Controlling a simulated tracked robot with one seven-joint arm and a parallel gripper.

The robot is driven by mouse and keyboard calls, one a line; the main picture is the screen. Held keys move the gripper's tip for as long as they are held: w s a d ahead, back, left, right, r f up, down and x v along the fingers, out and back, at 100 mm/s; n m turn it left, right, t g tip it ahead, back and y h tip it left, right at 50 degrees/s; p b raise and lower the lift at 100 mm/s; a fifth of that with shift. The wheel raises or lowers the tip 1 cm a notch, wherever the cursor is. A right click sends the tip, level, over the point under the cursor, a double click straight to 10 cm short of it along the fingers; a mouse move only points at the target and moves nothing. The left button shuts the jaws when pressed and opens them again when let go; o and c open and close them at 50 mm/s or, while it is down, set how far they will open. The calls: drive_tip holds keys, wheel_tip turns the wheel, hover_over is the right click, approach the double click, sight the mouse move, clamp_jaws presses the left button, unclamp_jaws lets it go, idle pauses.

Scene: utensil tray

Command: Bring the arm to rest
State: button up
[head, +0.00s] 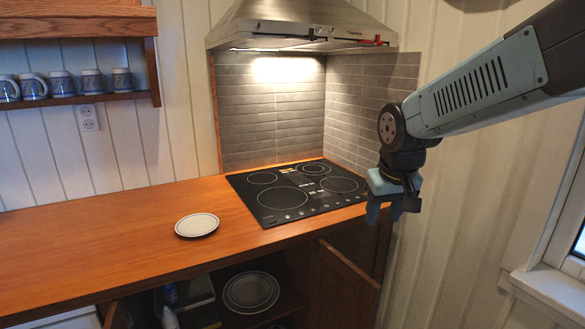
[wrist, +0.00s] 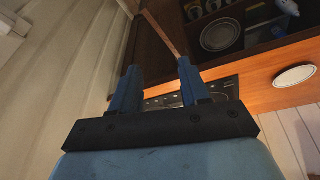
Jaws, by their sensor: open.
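My gripper (head: 385,216) hangs at the end of my arm, to the right of the cooktop and near the counter's right end in the head view. Its fingers point down. In the wrist view my gripper (wrist: 158,88) shows two blue fingers set apart with nothing between them. The gripper is open and empty.
The black cooktop (head: 297,191) is set in the wooden counter (head: 90,238). A small plate (head: 197,225) lies on the counter. Below, an open cabinet door (head: 345,285) stands out, with stacked plates (head: 251,292) inside. A range hood (head: 300,25) hangs above.

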drive_tip(key=s+d+r+m+t, duration=0.1)
drive_tip(key=s+d+r, duration=0.1)
drive_tip(key=s, duration=0.4)
drive_tip(key=s+d+r+m+t, duration=0.1)
drive_tip(key=s+d+r, duration=0.1)
drive_tip(key=s, duration=0.4)
drive_tip(key=shift+s+d+r, duration=0.25)
drive_tip(key=shift+s+d, duration=0.1)
drive_tip(key=shift+d, duration=0.2)
